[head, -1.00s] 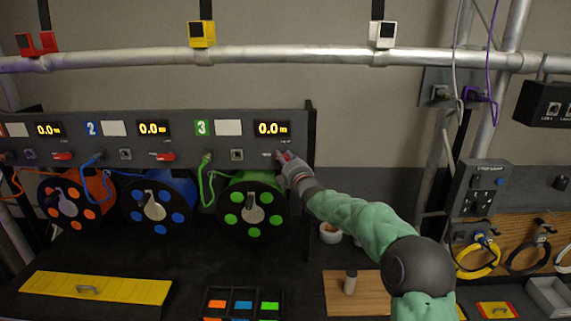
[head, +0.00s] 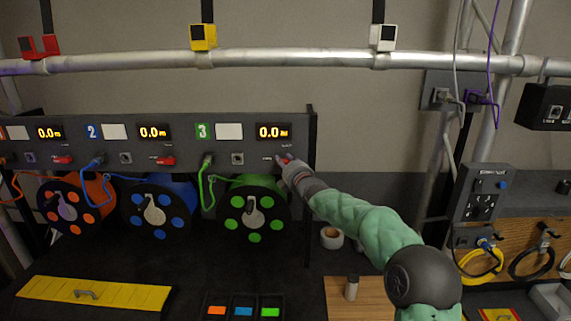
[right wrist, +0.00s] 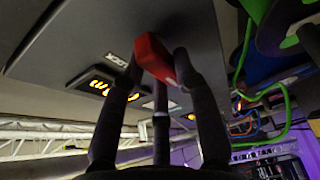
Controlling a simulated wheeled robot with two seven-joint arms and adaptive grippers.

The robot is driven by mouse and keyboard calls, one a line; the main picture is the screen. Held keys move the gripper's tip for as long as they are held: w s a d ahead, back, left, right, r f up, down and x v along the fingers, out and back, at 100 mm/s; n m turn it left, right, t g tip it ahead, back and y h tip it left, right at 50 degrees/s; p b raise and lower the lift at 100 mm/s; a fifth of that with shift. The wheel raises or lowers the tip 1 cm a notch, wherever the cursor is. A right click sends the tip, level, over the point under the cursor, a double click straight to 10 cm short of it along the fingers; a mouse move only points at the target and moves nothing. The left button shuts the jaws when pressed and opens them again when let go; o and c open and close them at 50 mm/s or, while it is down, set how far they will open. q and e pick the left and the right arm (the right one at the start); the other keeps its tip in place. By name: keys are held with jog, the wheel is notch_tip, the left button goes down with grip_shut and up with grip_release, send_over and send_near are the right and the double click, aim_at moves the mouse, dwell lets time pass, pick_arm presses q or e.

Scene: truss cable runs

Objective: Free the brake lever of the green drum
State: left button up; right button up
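The green drum (head: 252,232) hangs under the grey panel (head: 185,135) below the green "3" label and a display reading 0.0. Its red brake lever (right wrist: 154,58) shows in the right wrist view between my fingertips; in the head view my gripper mostly hides it. My right gripper (head: 287,163) is at the panel's right end, above and right of the green drum. My left gripper is in neither current view.
Orange (head: 68,207) and blue (head: 158,208) drums hang to the left, with red levers (head: 62,160) and (head: 166,160) above them. A green cable (head: 204,185) loops beside the green drum. A dark upright (head: 311,180) closes the panel's right end.

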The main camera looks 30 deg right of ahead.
jog(key=shift+o, duration=1)
jog(key=s+a, duration=0.2)
jog(key=s, duration=0.9)
jog(key=shift+s, duration=0.4)
jog(key=shift+f, duration=0.1)
